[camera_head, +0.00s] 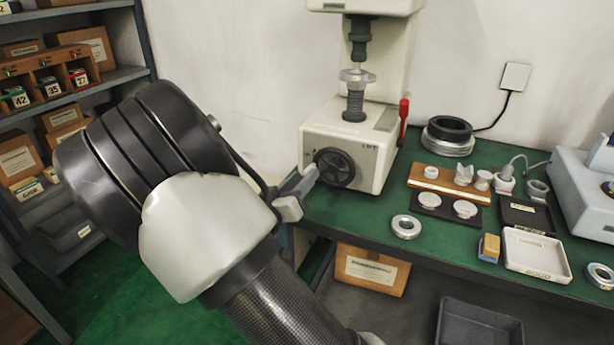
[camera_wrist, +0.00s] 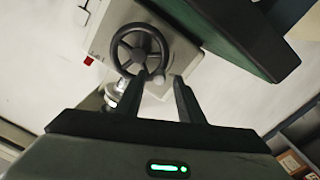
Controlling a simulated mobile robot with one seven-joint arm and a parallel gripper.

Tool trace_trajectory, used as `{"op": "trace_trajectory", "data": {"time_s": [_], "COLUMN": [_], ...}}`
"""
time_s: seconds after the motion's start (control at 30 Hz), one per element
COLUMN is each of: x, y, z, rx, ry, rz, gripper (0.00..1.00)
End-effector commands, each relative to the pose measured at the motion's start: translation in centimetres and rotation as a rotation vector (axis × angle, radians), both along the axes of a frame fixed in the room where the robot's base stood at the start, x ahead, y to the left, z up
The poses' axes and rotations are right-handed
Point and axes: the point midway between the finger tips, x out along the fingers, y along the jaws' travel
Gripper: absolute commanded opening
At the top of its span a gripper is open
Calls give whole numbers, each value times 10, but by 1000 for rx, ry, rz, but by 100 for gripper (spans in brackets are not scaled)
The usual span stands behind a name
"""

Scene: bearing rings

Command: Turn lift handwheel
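The lift handwheel (camera_head: 334,167) is a black spoked wheel on the front of a cream machine (camera_head: 381,155) standing on the green bench. In the wrist view the handwheel (camera_wrist: 140,50) shows its round rim, hub and a small light knob at its edge. In the head view my gripper (camera_head: 297,195) is just left of and in front of the wheel, partly hidden by my arm. I cannot tell whether a fingertip touches the rim.
The green bench (camera_head: 350,212) has a front edge close below my gripper. Right of the machine are a metal ring (camera_head: 406,227), a wooden block of parts (camera_head: 450,187) and a white tray (camera_head: 537,254). A red lever (camera_head: 403,115) is on the machine's right side. Shelves (camera_head: 60,100) stand at left.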

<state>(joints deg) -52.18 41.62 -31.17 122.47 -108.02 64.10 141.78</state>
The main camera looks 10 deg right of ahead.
Motion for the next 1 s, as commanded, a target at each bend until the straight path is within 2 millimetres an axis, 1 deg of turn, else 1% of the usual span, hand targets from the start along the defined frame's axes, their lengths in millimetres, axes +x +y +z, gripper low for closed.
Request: {"op": "trace_trajectory", "data": {"time_s": [0.03, 0.2, 0.33, 0.57, 0.6, 0.77, 1.0], "x": [6, 19, 23, 23, 23, 23, 23], "y": [-6, -15, -18, -18, -18, -18, -18], "z": [-1, 0, 0, 0, 0, 0, 0], "rx": [-1, 1, 0, 1, 1, 1, -7], "ry": [-3, -1, 0, -1, -1, -1, 5], "rz": [-3, -1, -1, -1, -1, -1, -1], "gripper": [35, 35, 35, 35, 28, 1, 0]}}
